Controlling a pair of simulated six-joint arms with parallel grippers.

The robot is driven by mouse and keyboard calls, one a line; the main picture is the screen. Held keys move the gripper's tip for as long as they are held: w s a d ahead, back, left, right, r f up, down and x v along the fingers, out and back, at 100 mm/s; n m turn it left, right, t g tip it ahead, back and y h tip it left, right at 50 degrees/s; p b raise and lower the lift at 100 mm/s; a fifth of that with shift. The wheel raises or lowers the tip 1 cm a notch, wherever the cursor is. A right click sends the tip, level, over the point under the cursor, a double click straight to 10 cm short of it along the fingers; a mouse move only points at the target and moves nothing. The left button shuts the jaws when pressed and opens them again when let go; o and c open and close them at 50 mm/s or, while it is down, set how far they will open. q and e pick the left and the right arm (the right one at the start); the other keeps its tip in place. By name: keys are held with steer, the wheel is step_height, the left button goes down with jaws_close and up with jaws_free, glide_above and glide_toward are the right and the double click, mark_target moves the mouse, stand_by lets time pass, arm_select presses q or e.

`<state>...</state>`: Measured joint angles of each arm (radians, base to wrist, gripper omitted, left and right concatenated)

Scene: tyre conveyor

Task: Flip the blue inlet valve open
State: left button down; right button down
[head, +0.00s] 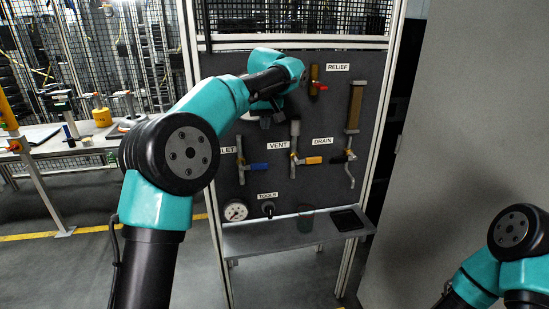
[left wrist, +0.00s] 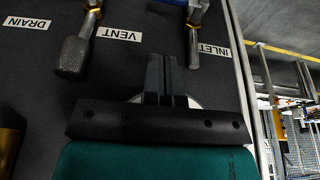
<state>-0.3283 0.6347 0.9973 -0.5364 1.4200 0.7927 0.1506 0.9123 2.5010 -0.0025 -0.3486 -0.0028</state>
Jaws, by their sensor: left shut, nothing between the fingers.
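The inlet valve's blue handle (head: 257,167) sticks out sideways to the right from its upright metal pipe (head: 240,150), under the partly hidden INLET label (head: 228,150). A bit of the blue handle (left wrist: 177,2) shows at the top edge of the left wrist view, with the INLET label (left wrist: 214,51) beside its pipe (left wrist: 194,45). My left gripper (head: 265,112) is in front of the board, above and apart from the blue handle. In the left wrist view its fingers (left wrist: 166,72) are together and empty. My right gripper is out of view.
The yellow vent handle (head: 308,160) is right of the blue one, and the drain valve (head: 349,157) is farther right. A red relief handle (head: 320,87) is higher up.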

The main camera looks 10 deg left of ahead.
arm_select(q)
steer(key=shift+a+f, duration=0.1)
steer(key=shift+f, duration=0.05)
glide_toward(263, 163)
steer(key=w+x, duration=0.1)
steer(key=x, duration=0.5)
steer(key=shift+s+a+f, duration=0.15)
steer(key=shift+s+f, duration=0.05)
steer(key=shift+f, duration=0.35)
stand_by(0.3)
